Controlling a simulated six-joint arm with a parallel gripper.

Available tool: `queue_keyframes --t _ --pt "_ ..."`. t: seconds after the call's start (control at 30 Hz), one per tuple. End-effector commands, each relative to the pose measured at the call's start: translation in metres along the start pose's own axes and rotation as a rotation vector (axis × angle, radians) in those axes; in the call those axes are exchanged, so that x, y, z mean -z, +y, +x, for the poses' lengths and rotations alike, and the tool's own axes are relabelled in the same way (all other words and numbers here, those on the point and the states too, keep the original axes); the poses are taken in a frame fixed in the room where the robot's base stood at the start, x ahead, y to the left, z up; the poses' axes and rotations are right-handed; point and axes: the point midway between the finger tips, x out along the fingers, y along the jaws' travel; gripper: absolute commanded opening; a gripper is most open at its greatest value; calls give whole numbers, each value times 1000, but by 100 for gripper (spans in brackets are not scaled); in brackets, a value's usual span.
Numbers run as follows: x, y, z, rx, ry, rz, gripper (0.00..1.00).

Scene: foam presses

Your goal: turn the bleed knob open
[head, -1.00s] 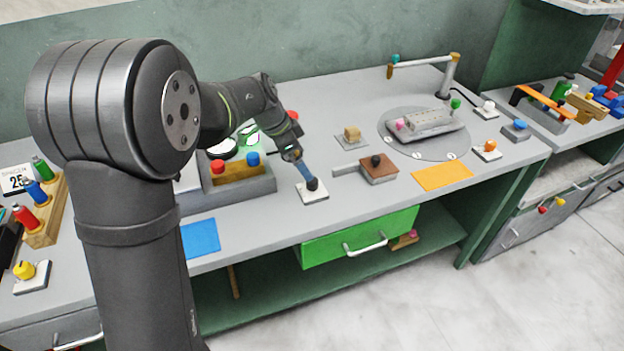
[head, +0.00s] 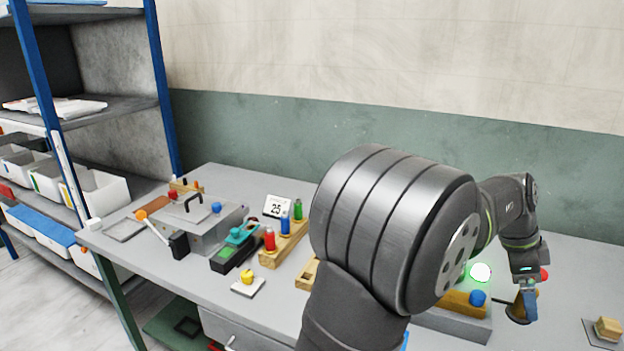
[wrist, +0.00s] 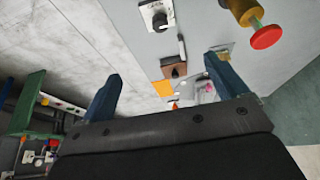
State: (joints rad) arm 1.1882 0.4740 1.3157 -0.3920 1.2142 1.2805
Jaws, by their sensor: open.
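My gripper (head: 524,300) is at the right in the head view, beside the console with the blue button. In the wrist view my gripper (wrist: 162,66) has its two blue fingers wide apart with nothing between them. A dark knob on a white plate (wrist: 158,18) shows at the top of the wrist view, beyond the fingers and apart from them. A yellow knob (head: 247,276) sits on a white plate on the bench in the head view, well left of the gripper. No label tells which one is the bleed knob.
Red, blue and green cylinders stand in a wooden rack (head: 283,246) near the yellow knob. A grey lidded box (head: 205,240) stands farther left. The console (head: 455,322) is partly hidden by my arm. A red mushroom button (wrist: 267,37) is at the wrist view's upper right.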

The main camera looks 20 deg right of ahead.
Motion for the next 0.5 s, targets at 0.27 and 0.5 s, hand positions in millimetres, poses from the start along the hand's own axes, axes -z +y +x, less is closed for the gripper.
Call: queue_keyframes --t 0.27,0.5 --pt "0 0 0 0 0 1 54" --pt "34 -1 17 -41 -157 103 54"
